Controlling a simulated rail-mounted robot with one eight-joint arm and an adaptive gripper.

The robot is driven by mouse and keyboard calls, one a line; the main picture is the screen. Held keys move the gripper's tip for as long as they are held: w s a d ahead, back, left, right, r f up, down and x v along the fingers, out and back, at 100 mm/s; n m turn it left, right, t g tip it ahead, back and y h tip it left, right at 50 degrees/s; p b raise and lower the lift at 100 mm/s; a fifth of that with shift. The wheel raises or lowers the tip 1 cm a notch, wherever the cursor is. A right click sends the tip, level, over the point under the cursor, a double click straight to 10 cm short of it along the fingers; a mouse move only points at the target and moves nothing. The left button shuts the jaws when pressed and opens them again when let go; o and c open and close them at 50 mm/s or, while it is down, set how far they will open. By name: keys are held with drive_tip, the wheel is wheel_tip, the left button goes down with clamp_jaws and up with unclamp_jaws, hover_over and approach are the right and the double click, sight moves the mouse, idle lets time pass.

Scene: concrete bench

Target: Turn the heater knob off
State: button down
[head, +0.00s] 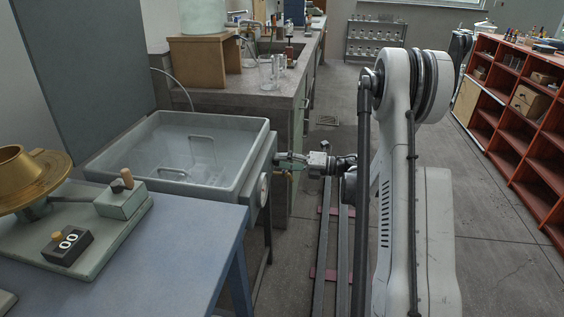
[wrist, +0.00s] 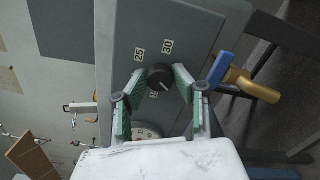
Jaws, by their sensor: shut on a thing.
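The heater knob (wrist: 160,77) is a round black dial with a pale pointer line, set on the grey side panel (wrist: 170,25) in the wrist view. Labels reading 25 and 30 stand beside it, and a third label is partly hidden by the knob. My gripper (wrist: 159,73) has its green-padded fingers on either side of the knob and is shut on it. In the head view my gripper (head: 291,159) is at the right side of the grey water bath (head: 255,150); the knob is hidden there.
A brass valve with a blue lever (wrist: 237,80) sticks out close beside my right finger in the wrist view. A round gauge (head: 263,189) is on the bath's side. A blue table (head: 190,235) with brass apparatus stands in front. Open floor lies to the right.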

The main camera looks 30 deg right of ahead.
drive_tip(key=shift+n, duration=0.5)
drive_tip(key=c, duration=1.4)
unclamp_jaws()
drive_tip(key=v, duration=1.2)
